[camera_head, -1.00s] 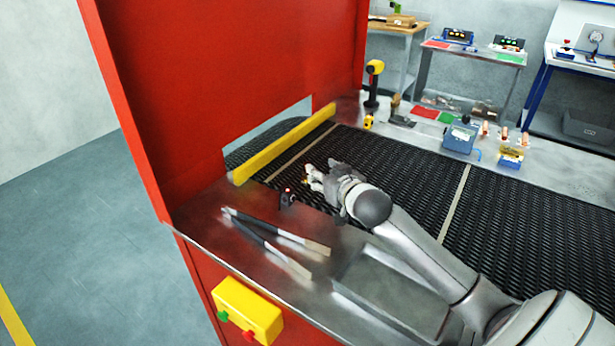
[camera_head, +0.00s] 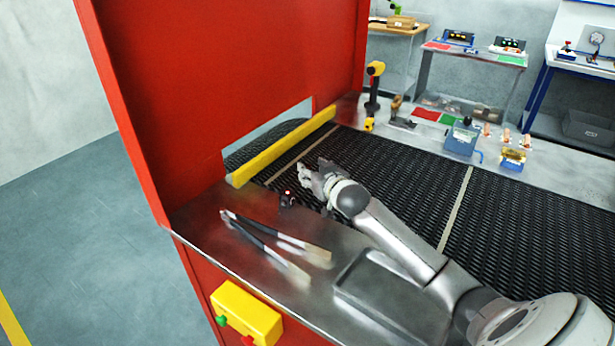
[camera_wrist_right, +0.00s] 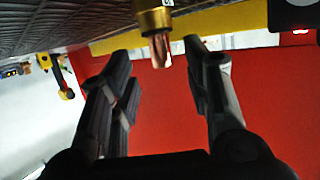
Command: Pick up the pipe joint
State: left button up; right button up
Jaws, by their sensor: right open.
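The pipe joint (camera_wrist_right: 154,22), a brass body with a copper end, shows at the top of the right wrist view. Its copper end reaches into the gap between my right fingertips, with clear space on both sides. My right gripper (camera_wrist_right: 158,72) is open and empty. In the head view my right gripper (camera_head: 312,171) is over the far left part of the dark mesh belt (camera_head: 390,165), near the yellow bar. The pipe joint cannot be made out there. My left gripper is not in view.
A yellow bar (camera_head: 285,147) crosses the opening in the red wall (camera_head: 230,70). Tongs (camera_head: 270,240), a small black item (camera_head: 287,198) and an empty metal tray (camera_head: 390,300) are on the near ledge. A yellow-black scanner (camera_head: 374,85) and a blue box (camera_head: 462,138) stand on the far ledge.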

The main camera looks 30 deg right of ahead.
aim_at(307, 166)
jog(key=shift+p+x, duration=0.35)
jog(key=shift+x, duration=1.75)
jog(key=shift+a+f, duration=0.1)
jog(key=shift+a, duration=0.05)
grip_shut()
